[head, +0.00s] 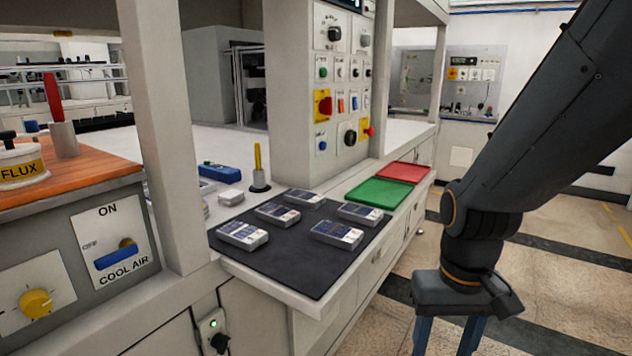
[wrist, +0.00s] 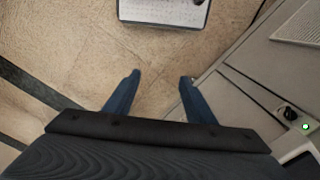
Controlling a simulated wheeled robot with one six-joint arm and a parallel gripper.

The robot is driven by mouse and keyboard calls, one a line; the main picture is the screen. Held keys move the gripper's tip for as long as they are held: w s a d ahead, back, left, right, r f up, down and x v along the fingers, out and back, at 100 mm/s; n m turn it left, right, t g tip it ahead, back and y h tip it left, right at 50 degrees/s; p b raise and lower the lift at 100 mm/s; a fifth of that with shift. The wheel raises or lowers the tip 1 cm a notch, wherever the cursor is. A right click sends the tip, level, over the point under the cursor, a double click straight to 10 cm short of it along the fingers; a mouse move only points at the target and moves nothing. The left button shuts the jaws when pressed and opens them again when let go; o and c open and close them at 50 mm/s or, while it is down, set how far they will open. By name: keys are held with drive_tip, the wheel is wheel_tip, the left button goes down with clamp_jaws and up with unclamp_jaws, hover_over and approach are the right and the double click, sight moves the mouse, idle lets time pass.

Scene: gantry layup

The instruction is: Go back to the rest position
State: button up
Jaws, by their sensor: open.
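My gripper (head: 448,338) hangs at the right of the head view, pointing down over the floor in front of the bench. Its two blue fingers are apart, and their tips are cut off by the lower edge. In the wrist view my gripper (wrist: 155,82) shows both fingers spread, with only bare floor between them. It holds nothing. My dark arm comes down from the upper right of the head view.
Several white-and-blue packs lie on a black mat (head: 290,276) on the bench. A green tray (head: 380,193) and a red tray (head: 404,171) lie behind it. A control panel (head: 342,80) stands above. The floor (head: 560,290) at right is clear.

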drive_tip(key=a+f+n+b, duration=0.2)
drive_tip(key=a+f+b, duration=0.2)
drive_tip(key=a+b, duration=0.25)
drive_tip(key=d+r+m+p, duration=0.1)
drive_tip(key=d+r+p, duration=0.4)
drive_tip(key=p, duration=0.7)
drive_tip(key=shift+s+d+r, duration=0.3)
drive_tip(key=shift+s+r, duration=0.05)
drive_tip(key=shift+r, duration=0.6)
drive_tip(key=shift+c, duration=0.3)
